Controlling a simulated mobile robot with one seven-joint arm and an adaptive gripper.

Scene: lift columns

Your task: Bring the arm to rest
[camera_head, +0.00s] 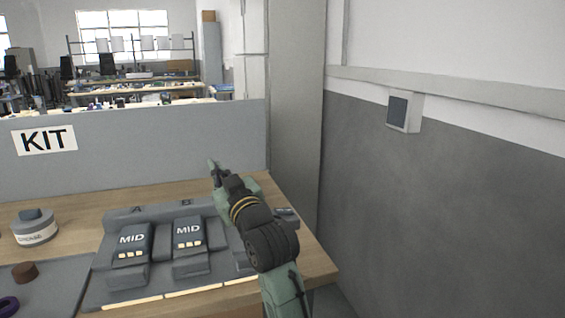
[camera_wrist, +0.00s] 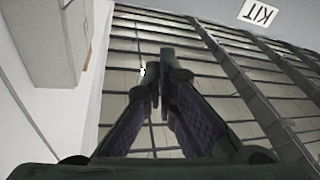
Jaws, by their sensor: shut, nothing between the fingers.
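My arm reaches up from the bottom of the head view, over the right end of the wooden table (camera_head: 262,190). My gripper (camera_head: 213,166) is raised above the table in front of the grey partition and points up and away. In the wrist view my gripper (camera_wrist: 160,72) shows its two dark fingers close together, shut with nothing between them. On the table a grey rack (camera_head: 160,212) holds two dark modules marked MID, the left one (camera_head: 131,240) and the right one (camera_head: 188,232). My arm hides the right part of the rack.
A grey partition (camera_head: 180,140) with a KIT sign (camera_head: 44,140) stands behind the table. A round grey container (camera_head: 34,228), a brown piece (camera_head: 25,272) and a purple ring (camera_head: 8,306) are at the left. A wall with a small box (camera_head: 404,112) is at the right.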

